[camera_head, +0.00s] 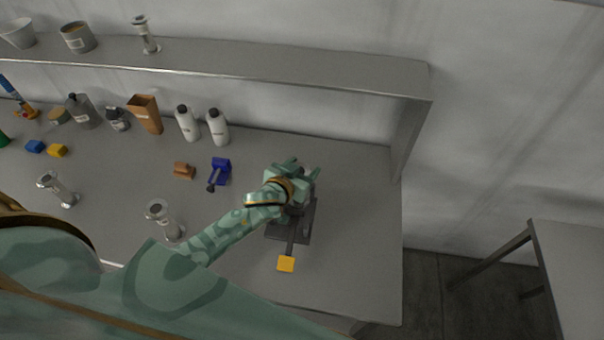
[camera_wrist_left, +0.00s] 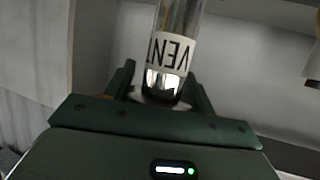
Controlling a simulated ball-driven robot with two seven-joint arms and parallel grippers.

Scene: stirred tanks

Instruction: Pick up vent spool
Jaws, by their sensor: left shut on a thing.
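The vent spool (camera_wrist_left: 170,50) is a shiny metal cylinder with a white label reading VENT, upside down in the left wrist view. My left gripper (camera_wrist_left: 163,88) is shut on it, with one dark finger on each side. In the head view my left gripper (camera_head: 300,175) is over the right part of the bench, above a dark fixture. The spool cannot be made out there, hidden by the gripper and arm. My right gripper is in neither view.
The dark fixture (camera_head: 305,222) has a yellow-ended handle (camera_head: 286,264). Similar metal spools stand on the bench (camera_head: 163,220), (camera_head: 58,190) and on the shelf (camera_head: 146,34). A blue clamp-like thing (camera_head: 220,172) and white bottles (camera_head: 217,127) are left of the gripper. The bench's right end is clear.

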